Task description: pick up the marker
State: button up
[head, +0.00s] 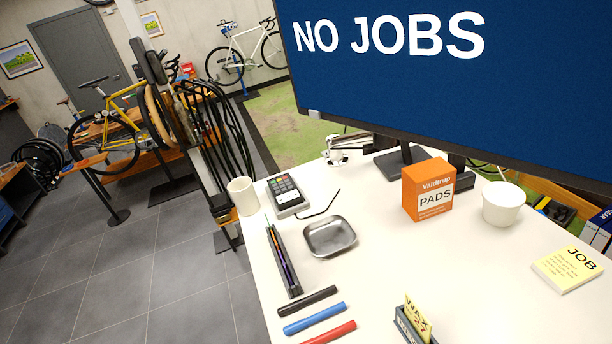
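Three markers lie side by side, apart, near the left front edge of the white table (480,262). The black marker (307,301) is farthest back, the blue marker (315,318) is in the middle, and the red marker (330,333) is nearest, partly cut off by the bottom of the picture. A narrow dark tray (293,288) with thin coloured sticks lies just behind them. My gripper is not in view, so its state does not show.
A metal dish (330,237), card terminal (286,195), hex key (320,208), white mug (243,195), orange pads box (427,189), white tub (502,203), yellow job pad (566,268) and card holder (408,328) stand around. A large monitor (460,90) overhangs the back. The table's centre is clear.

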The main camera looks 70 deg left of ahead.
aim_at(300, 325)
jog(key=k+u, duration=0.1)
jog(key=u, duration=0.3)
jog(key=j+u, duration=0.15)
jog(key=u, duration=0.25)
jog(key=k+j+u, duration=0.1)
jog(key=u, duration=0.25)
